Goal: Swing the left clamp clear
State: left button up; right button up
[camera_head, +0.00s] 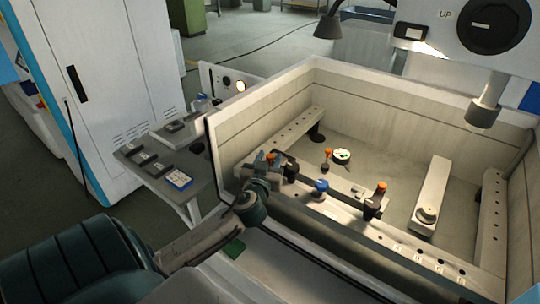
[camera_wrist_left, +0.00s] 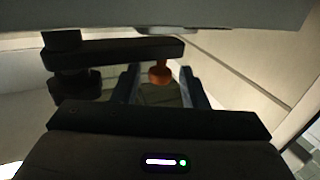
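The left clamp is a dark bar (camera_head: 291,170) on the near rail of the tank, with an orange knob at its left end. In the left wrist view, the dark bar (camera_wrist_left: 125,50) runs across the upper left and the orange knob (camera_wrist_left: 160,74) hangs at its right end. My left gripper (camera_head: 268,162) is at this knob. Its two fingers (camera_wrist_left: 161,90) stand on either side of the knob, with gaps showing, so it looks open. Another clamp (camera_head: 372,206) with an orange knob stands farther right on the rail. My right gripper is not in view.
The pale tank wall (camera_head: 225,150) rises close to the left of my gripper. A blue knob (camera_head: 320,186) sits between the clamps. A round gauge-like disc (camera_head: 342,156) lies on the tank floor. A machine nozzle (camera_head: 484,106) hangs at upper right. A side table (camera_head: 190,186) stands left.

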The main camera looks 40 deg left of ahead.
pick_arm(q)
jog(key=shift+w+a, duration=0.35)
jog(key=shift+w, duration=0.25)
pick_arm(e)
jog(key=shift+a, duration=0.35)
pick_arm(q)
grip_shut()
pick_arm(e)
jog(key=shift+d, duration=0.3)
